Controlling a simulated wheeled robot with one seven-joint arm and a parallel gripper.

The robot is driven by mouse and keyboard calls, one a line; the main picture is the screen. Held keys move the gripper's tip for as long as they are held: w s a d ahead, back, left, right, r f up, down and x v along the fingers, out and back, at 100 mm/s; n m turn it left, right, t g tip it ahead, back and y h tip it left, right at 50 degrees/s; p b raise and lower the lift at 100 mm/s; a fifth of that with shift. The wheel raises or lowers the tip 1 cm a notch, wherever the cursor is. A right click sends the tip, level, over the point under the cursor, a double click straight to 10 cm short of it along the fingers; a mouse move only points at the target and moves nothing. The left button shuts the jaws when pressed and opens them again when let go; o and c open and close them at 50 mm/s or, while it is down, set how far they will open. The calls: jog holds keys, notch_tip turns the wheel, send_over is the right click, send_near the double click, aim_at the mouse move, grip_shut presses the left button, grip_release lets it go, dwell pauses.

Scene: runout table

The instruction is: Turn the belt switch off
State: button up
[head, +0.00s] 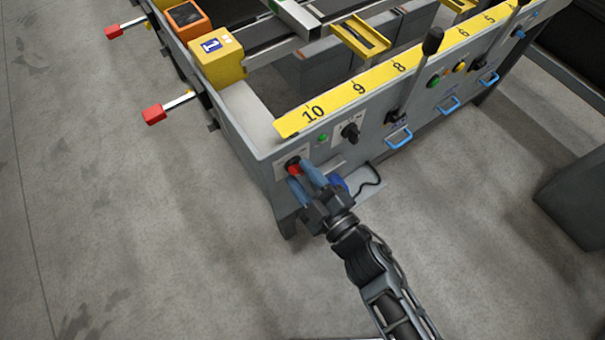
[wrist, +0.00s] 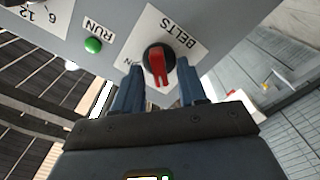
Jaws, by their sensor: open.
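The belt switch is a black round knob with a red handle (wrist: 160,65), on a white plate marked BELTS (wrist: 181,34) on the grey front panel. In the wrist view it lies between the fingertips, and its red handle points down the picture, toward my palm. In the head view its red part (head: 294,169) shows at the panel's near left end. My gripper (head: 302,178) is open, with one blue finger on each side of the switch. I cannot tell whether the fingers touch the handle. The fingers partly cover the plate, including lettering by the left finger.
A green RUN light (wrist: 93,45) sits beside the switch plate. A black knob (head: 350,131) is farther right on the panel. Blue handles (head: 398,138) and an upright black-topped lever (head: 432,42) stick out along the panel. The floor (head: 130,230) at left is clear.

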jog(key=v, duration=0.7)
jog(key=shift+d, duration=0.15)
jog(key=shift+s, duration=0.15)
jog(key=s+d+r+m+t+h, duration=0.1)
jog(key=s+d+r+m+h, duration=0.25)
jog(key=s+d, duration=0.3)
jog(key=s+d+r+m+h, duration=0.2)
jog(key=s+d+r+m, duration=0.1)
jog(key=s+d+m, duration=0.4)
jog(key=s+d+r+m+h, duration=0.1)
jog(key=s+r+m+h, duration=0.1)
jog(key=s+r, duration=0.3)
jog(key=s+d+r+m+g+h, duration=0.1)
jog(key=s+d+r+m+h, duration=0.1)
jog(key=s+r, duration=0.3)
jog(key=shift+s+d+r+m, duration=0.15)
jog(key=shift+s+r+m, duration=0.1)
jog(key=shift+r+m, duration=0.5)
jog(key=shift+h, duration=0.25)
